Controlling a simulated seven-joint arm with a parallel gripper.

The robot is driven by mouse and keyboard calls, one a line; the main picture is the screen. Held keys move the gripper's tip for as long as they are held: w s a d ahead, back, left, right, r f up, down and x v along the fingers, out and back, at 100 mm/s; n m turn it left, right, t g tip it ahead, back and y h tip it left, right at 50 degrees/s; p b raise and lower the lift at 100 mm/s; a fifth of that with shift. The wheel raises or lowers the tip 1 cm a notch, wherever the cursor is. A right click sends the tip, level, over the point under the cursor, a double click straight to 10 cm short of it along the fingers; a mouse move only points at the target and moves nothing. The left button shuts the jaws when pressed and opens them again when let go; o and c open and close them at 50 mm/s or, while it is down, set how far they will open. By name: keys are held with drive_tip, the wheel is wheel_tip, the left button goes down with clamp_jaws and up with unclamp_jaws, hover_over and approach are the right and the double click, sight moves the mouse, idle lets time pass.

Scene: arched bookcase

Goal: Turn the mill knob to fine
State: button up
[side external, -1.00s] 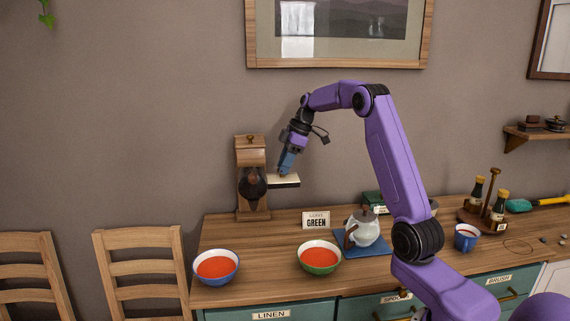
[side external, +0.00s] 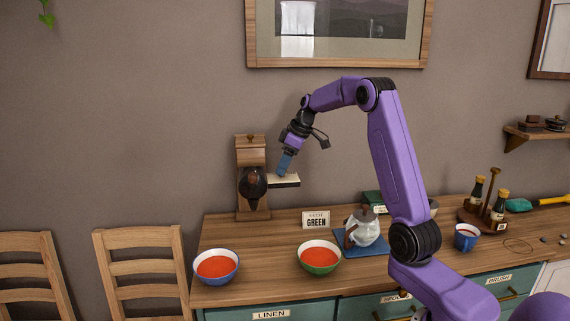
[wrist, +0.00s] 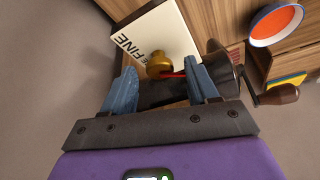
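The mill (side external: 251,153) stands at the back left of the counter, a tall wooden body with a dark rounded part. A pale plate (side external: 285,181) juts from its right side; in the wrist view this plate (wrist: 168,32) carries the word FINE. A brass knob (wrist: 158,65) with a red pointer sits at the plate's edge. The pointer aims right in the wrist view, away from FINE. My gripper (wrist: 163,86) is open, its two blue fingers on either side of the knob, with gaps visible. In the side view my gripper (side external: 284,168) is just above the plate.
The mill's crank handle (wrist: 278,95) sticks out near the right finger. A blue bowl (side external: 217,267) and a green bowl (side external: 320,258), both with red contents, stand in front.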

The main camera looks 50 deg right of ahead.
drive_tip(key=v, duration=1.7)
drive_tip(key=shift+r, duration=0.25)
